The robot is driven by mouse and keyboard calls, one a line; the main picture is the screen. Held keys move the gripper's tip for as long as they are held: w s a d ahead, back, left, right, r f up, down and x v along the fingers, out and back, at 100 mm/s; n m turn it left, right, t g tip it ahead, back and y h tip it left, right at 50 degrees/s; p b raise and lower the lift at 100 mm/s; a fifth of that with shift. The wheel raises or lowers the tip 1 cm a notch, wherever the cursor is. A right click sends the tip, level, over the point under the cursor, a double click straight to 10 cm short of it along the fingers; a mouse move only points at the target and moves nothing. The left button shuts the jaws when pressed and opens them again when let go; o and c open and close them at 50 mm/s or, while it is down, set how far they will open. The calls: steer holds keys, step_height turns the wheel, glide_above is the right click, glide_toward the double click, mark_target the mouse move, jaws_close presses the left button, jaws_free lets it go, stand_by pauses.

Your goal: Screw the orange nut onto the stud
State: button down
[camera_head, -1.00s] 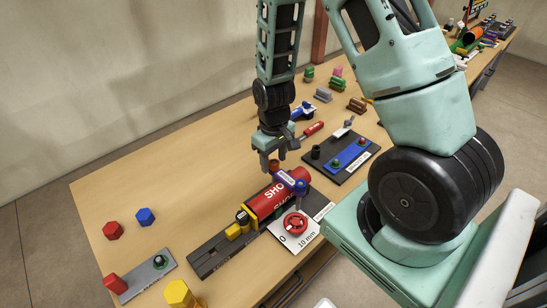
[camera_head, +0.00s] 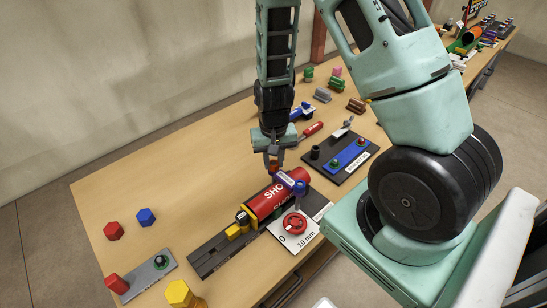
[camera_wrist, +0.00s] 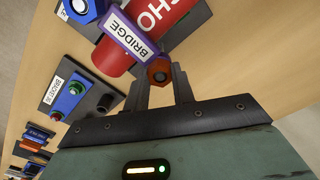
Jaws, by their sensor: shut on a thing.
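The orange nut (camera_wrist: 159,72) sits between my fingertips at one end of the purple BRIDGE bar (camera_wrist: 131,33). It also shows in the head view as a small orange-brown shape (camera_head: 273,166). My gripper (camera_head: 274,160) points down and is shut on the nut; its fingers also show in the wrist view (camera_wrist: 160,78). The stud cannot be made out clearly; the nut and fingers cover that end of the bar. A blue nut (camera_head: 300,187) is at the bar's other end. The bar lies across the red SHO cylinder (camera_head: 264,200).
A white dial plate with a red knob (camera_head: 295,223) stands in front of the cylinder. A dark rail (camera_head: 211,255) runs left. A black plate with a blue strip (camera_head: 349,155) lies behind right. Loose red (camera_head: 113,230) and blue (camera_head: 146,216) pieces lie on the clear left tabletop.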

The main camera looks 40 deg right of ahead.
steer(key=shift+r+m, duration=0.1)
steer(key=shift+m, duration=1.1)
steer(key=c, duration=1.5)
jaws_free()
steer(key=shift+m, duration=0.5)
steer(key=shift+o, duration=1.3)
step_height(320, 180, up, 6)
steer(key=p, duration=0.5)
steer(key=shift+p, duration=0.3)
step_height(320, 180, up, 17)
steer(key=b, duration=0.1)
steer(key=shift+r+b, duration=0.15)
steer(key=shift+b, duration=0.2)
